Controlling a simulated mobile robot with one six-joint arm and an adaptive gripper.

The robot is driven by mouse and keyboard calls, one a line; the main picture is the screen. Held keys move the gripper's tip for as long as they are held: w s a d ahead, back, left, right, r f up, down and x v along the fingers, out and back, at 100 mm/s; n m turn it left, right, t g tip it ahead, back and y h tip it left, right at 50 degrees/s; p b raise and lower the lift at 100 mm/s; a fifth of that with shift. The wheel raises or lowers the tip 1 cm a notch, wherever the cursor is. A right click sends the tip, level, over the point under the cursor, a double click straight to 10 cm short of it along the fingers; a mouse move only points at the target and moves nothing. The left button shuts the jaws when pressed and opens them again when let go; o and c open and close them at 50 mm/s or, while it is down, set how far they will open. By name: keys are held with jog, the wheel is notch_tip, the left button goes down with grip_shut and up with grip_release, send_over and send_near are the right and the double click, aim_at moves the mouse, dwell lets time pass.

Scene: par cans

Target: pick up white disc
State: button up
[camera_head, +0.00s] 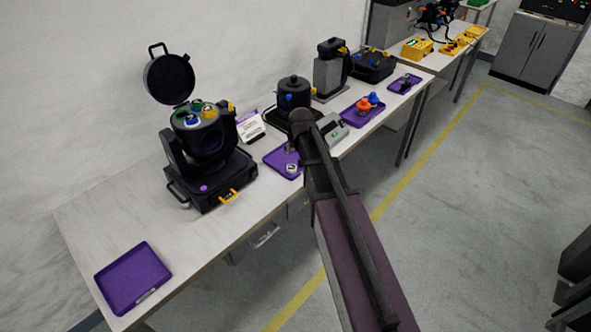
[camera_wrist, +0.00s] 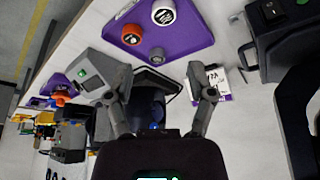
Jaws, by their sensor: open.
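The white disc (camera_wrist: 164,13) has a dark label and sits on a purple tray (camera_wrist: 195,37) at the top of the wrist view. In the head view, a white disc (camera_head: 292,168) shows near the front edge of the purple tray (camera_head: 272,158), partly hidden by my arm. My gripper (camera_wrist: 157,80) is open and empty, its fingers spread below the discs in the wrist view, apart from the white disc.
A black stage light (camera_head: 205,165) with an open round lid stands left of the tray. A dark pot-like device (camera_head: 294,92) stands behind my arm. A white sign card (camera_head: 250,126) stands near the tray. An empty purple tray (camera_head: 130,275) lies at the table's near left end.

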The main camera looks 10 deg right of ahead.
jog(key=shift+a, duration=0.3)
jog(key=b, duration=0.8)
send_over(292, 167)
jog(key=s, duration=0.2)
jog(key=f, duration=0.8)
jog(key=shift+a, duration=0.25)
jog(key=shift+b+x, duration=2.4)
jog(key=shift+x, duration=0.2)
jog(key=shift+d, duration=0.15)
jog(key=c, duration=0.7)
